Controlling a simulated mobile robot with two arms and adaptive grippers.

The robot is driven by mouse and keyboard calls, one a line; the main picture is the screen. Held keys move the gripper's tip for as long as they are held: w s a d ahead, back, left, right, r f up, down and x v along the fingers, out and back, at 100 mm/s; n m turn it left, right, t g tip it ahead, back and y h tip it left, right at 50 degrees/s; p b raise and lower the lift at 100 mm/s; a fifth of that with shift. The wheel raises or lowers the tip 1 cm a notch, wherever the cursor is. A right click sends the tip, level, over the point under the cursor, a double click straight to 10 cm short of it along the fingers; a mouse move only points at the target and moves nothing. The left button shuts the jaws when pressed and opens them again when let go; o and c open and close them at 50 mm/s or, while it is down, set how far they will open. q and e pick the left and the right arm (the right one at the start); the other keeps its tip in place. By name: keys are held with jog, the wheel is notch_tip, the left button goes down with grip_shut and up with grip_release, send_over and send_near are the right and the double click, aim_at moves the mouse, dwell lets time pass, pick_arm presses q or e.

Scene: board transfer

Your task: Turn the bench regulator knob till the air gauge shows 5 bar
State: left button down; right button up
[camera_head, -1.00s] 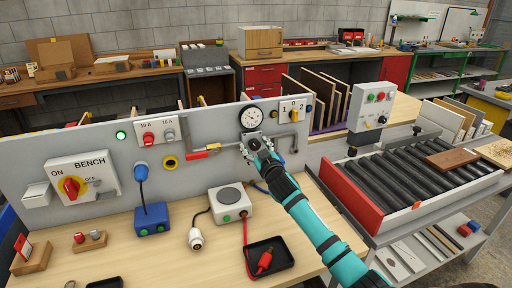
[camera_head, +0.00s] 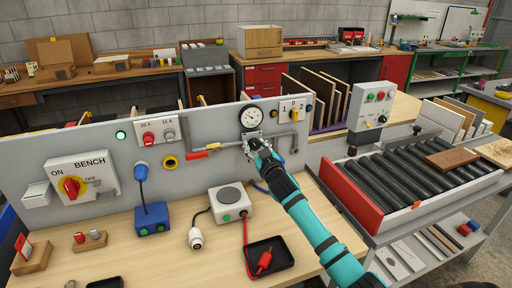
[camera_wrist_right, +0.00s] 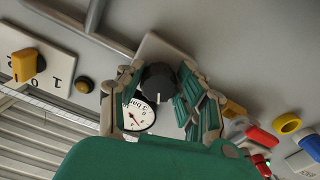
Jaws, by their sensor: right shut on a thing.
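The air gauge (camera_head: 252,116) is a round white dial with a dark rim on the grey bench panel. In the head view its needle is too small to read. In the wrist view the dial (camera_wrist_right: 138,115) is tilted and partly hidden by a finger, so I cannot tell its reading. The dark regulator knob (camera_wrist_right: 158,82) sits between the fingers of my right gripper (camera_wrist_right: 160,90), which is shut on it. In the head view the right gripper (camera_head: 256,148) is just below the gauge and hides the knob. My left gripper is not in view.
A grey pipe and a red-handled valve (camera_head: 197,154) lie left of the gripper. A yellow rotary switch (camera_head: 294,115) is at upper right. A white box with a round plate (camera_head: 231,196) and a black tray (camera_head: 270,257) are on the wooden bench below.

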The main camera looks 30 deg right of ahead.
jog(key=m+p, duration=0.1)
jog(key=m, duration=0.5)
jog(key=shift+a+r+p, duration=0.1)
jog(key=shift+p, duration=0.3)
jog(key=m+p, duration=0.1)
jog(key=m, duration=0.2)
jog(key=shift+a+m+p, duration=0.1)
jog(key=shift+m+p, duration=0.35)
jog(key=shift+m, duration=1.15)
jog(key=o, duration=1.1)
jog(key=shift+o, duration=0.2)
jog(key=shift+s, duration=0.1)
jog(key=v, duration=1.1)
jog(key=shift+s, duration=0.35)
